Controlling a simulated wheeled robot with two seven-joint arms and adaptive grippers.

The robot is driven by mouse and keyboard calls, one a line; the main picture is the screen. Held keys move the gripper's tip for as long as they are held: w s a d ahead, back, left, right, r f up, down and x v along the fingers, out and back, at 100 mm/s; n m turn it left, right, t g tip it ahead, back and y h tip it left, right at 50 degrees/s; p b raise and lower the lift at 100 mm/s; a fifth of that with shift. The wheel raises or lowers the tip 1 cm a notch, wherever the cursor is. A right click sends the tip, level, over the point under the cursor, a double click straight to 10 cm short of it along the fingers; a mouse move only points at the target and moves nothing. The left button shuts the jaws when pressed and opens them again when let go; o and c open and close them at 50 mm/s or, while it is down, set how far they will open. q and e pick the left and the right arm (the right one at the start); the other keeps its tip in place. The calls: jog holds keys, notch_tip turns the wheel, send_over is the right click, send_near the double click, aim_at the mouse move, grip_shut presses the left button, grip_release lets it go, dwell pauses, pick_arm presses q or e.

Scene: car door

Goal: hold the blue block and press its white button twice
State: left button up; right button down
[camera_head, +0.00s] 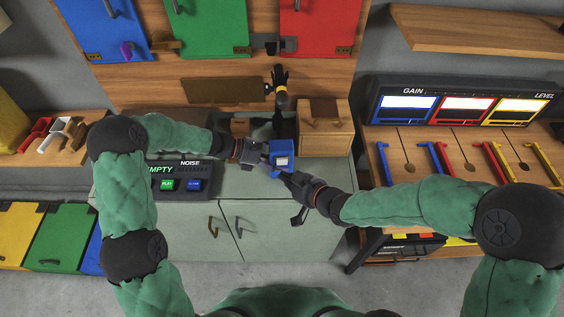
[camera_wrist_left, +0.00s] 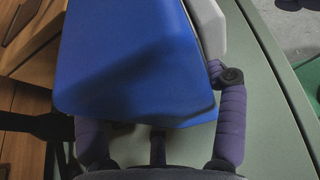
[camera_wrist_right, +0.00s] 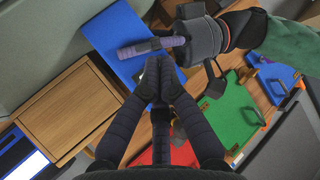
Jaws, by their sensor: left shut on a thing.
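The blue block (camera_head: 274,169) is held above the grey-green cabinet top in the head view, with its white button (camera_head: 282,161) facing up toward me. My left gripper (camera_head: 267,158) is shut on the block from the left. The left wrist view shows the block (camera_wrist_left: 125,60) large between the fingers, with the white button (camera_wrist_left: 208,28) jutting from its far side. My right gripper (camera_head: 284,177) is shut and empty, its tips just below the button. In the right wrist view its closed tips (camera_wrist_right: 159,78) overlap the block (camera_wrist_right: 112,38) and hide most of the button, so contact cannot be told.
The grey-green cabinet (camera_head: 275,235) stands below the block. A dark panel (camera_head: 178,180) with green and blue buttons lies to the left. A wooden box (camera_head: 325,135) stands close behind on the right. A gain/level console (camera_head: 460,103) is farther right.

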jog(key=shift+w, duration=0.7)
jog(key=shift+w, duration=0.1)
dwell(1.0)
jog(key=shift+w, duration=0.3)
jog(key=shift+w, duration=0.5)
dwell(0.9)
jog(key=shift+s, duration=0.9)
jog(key=shift+s, duration=0.1)
jog(key=shift+s+d, duration=0.15)
jog(key=shift+s, duration=2.25)
jog(key=shift+s, duration=0.1)
